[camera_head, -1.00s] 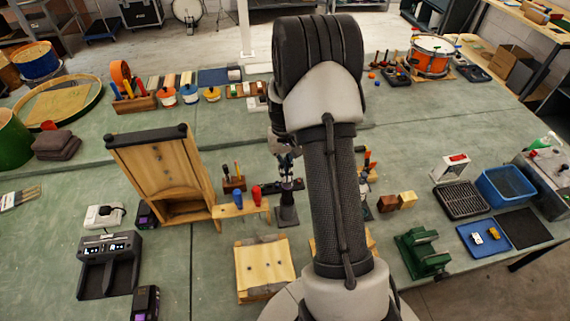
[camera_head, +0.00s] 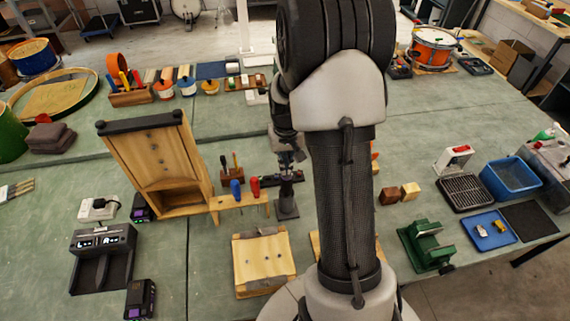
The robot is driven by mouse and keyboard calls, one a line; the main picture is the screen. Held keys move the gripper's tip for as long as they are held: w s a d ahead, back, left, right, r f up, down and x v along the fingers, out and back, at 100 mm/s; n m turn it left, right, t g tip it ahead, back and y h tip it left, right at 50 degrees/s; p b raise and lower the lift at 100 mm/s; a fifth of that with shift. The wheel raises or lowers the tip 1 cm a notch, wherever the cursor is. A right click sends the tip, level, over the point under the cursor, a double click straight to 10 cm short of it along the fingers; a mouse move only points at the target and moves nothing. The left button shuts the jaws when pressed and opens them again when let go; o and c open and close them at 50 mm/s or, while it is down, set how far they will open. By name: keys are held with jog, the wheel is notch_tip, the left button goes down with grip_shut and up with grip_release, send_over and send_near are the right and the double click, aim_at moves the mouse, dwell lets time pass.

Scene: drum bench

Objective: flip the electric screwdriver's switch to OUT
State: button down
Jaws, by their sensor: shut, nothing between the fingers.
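A dark upright tool (camera_head: 286,198) on a square base stands on the bench just left of my arm. It looks like the electric screwdriver in a stand, but it is small and partly covered, and its switch cannot be made out. My gripper (camera_head: 287,165) is small in this view, pointing down directly above the tool's top. Its fingers look shut, with nothing seen between them. Whether the fingertips touch the tool cannot be told.
A wooden panel (camera_head: 158,160) leans left of the tool, beside a small rack with blue (camera_head: 236,189) and red (camera_head: 255,187) handles. A wooden block (camera_head: 263,260) lies in front. A green vise (camera_head: 428,246) and wooden cubes (camera_head: 410,191) stand to the right.

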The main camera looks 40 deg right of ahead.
jog(key=shift+s+f, duration=0.2)
jog(key=shift+f, duration=0.15)
jog(key=shift+w+d, duration=0.15)
jog(key=shift+w, duration=0.35)
jog(key=shift+r, duration=0.1)
jog(key=shift+w+r+p, duration=0.15)
jog(key=shift+r+p, duration=0.15)
notch_tip(320, 180, up, 14)
jog(key=s+p, duration=0.1)
jog(key=p, duration=0.2)
jog(key=shift+s+a+f, duration=0.15)
jog(key=shift+s+a, duration=0.15)
jog(key=shift+a, duration=0.05)
jog(key=shift+s, duration=0.1)
